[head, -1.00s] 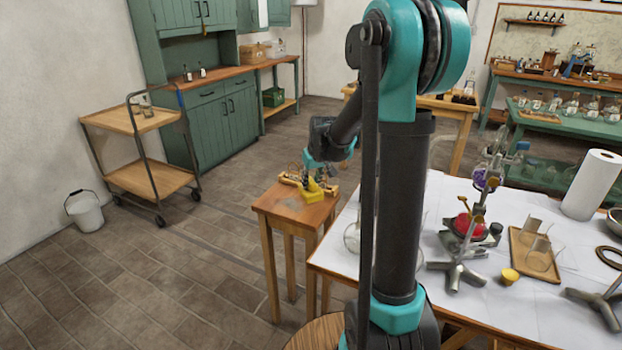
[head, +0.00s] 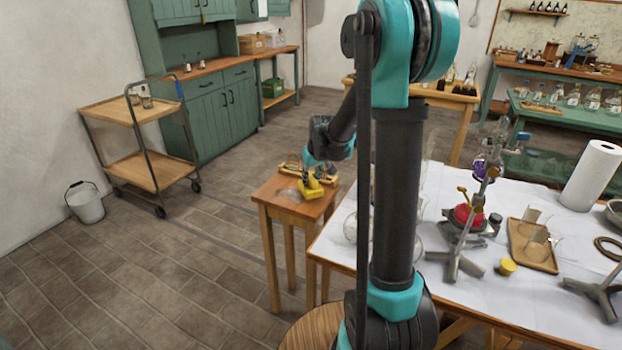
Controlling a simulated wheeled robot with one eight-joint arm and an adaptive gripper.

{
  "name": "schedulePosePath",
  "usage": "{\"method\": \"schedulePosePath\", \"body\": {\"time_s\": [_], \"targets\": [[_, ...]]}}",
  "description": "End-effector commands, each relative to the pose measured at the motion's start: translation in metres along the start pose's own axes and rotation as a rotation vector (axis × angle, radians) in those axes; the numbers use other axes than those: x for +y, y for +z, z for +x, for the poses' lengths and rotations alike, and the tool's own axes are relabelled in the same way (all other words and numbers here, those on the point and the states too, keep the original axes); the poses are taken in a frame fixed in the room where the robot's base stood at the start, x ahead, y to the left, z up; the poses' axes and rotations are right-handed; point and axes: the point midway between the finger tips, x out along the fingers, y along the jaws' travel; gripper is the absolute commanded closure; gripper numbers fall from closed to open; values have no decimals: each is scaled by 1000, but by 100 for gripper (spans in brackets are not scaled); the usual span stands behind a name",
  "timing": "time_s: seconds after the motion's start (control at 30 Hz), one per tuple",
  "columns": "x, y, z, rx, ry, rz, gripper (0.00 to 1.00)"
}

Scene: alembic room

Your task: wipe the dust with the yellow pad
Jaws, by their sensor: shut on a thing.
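The yellow pad (head: 312,188) is at the top of the small wooden table (head: 277,208), near its middle. My gripper (head: 311,177) is above the pad and shut on it, with the fingers small and partly hidden at this distance. The pad looks to be at the tabletop; I cannot tell whether it touches. A greyish patch that looks like dust (head: 288,193) lies on the tabletop to the left of the pad.
A wooden holder (head: 293,164) stands at the back of the small table. The large white-covered table (head: 420,262) with glassware and stands is close on the right. A trolley (head: 150,150) and a bucket (head: 86,204) stand left, with open floor between.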

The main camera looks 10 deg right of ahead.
Motion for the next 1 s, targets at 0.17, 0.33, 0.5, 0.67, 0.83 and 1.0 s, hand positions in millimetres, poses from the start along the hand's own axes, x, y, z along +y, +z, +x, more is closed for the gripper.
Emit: {"method": "schedulePosePath", "body": {"time_s": [0.17, 0.33, 0.5, 0.67, 0.83, 1.0], "targets": [[0, 1, 3, 0, 0, 0, 98], [0, 2, 6, 0, 0, 0, 98], [0, 3, 8, 0, 0, 0, 98], [0, 4, 11, 0, 0, 0, 98], [0, 5, 14, 0, 0, 0, 98], [0, 7, 17, 0, 0, 0, 98]]}}
